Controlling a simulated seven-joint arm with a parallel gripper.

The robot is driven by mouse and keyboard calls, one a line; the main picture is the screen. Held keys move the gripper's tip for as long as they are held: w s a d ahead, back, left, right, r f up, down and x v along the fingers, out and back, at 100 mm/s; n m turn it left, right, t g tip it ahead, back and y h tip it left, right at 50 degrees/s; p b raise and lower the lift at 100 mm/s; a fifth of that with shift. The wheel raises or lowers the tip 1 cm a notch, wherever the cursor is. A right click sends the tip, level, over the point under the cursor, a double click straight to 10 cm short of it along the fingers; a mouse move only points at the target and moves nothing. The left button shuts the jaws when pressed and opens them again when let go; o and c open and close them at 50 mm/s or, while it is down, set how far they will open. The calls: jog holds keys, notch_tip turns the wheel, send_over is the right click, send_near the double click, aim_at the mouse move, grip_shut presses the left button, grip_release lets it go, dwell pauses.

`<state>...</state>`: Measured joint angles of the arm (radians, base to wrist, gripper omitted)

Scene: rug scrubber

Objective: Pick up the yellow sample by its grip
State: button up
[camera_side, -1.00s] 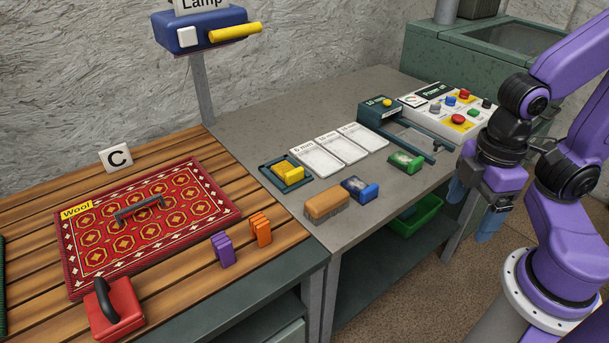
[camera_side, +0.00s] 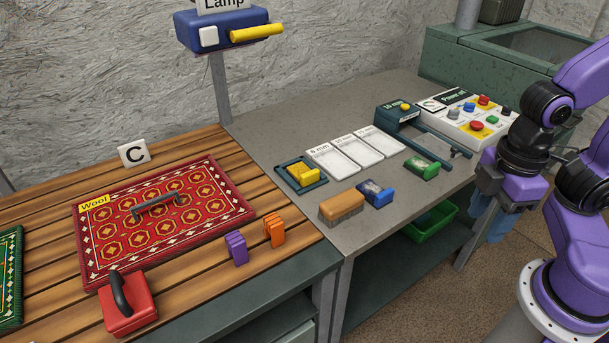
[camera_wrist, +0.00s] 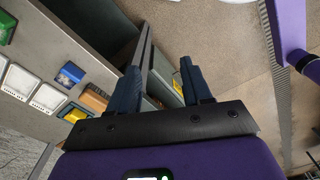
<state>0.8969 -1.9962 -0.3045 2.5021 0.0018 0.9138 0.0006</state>
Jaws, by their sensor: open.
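The yellow sample (camera_side: 301,174) sits in a small dark green tray (camera_side: 287,184) on the grey bench, with its raised grip on top. It also shows in the wrist view (camera_wrist: 75,113) at the lower left, partly cut off by my gripper's body. My gripper (camera_side: 488,222) is open and empty, hanging off the bench's front edge at the right, well away from the sample. In the wrist view my gripper's two dark fingers (camera_wrist: 158,72) are spread apart with only floor and bench side between them.
A brush (camera_side: 342,208), a blue sample (camera_side: 377,194) and a green sample (camera_side: 422,168) lie near the front edge, between my gripper and the yellow sample. White trays (camera_side: 345,155) stand behind them. The button panel (camera_side: 467,118) is at the back right. The lamp (camera_side: 228,28) rises at the left.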

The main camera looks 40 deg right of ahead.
jog(key=w+a+r+m, duration=0.3)
jog(key=w+a+m, duration=0.4)
jog(key=w, duration=0.4)
jog(key=m, duration=2.4)
send_over(313, 171)
notch_tip(313, 171, down, 2)
jog(key=f, duration=1)
jog(key=shift+s+d+f, duration=0.1)
jog(key=shift+s+f, duration=0.1)
jog(key=shift+w+f, duration=0.15)
jog(key=shift+f, duration=1.5)
jog(key=shift+w+f, duration=0.1)
jog(key=shift+f, duration=1.55)
grip_shut()
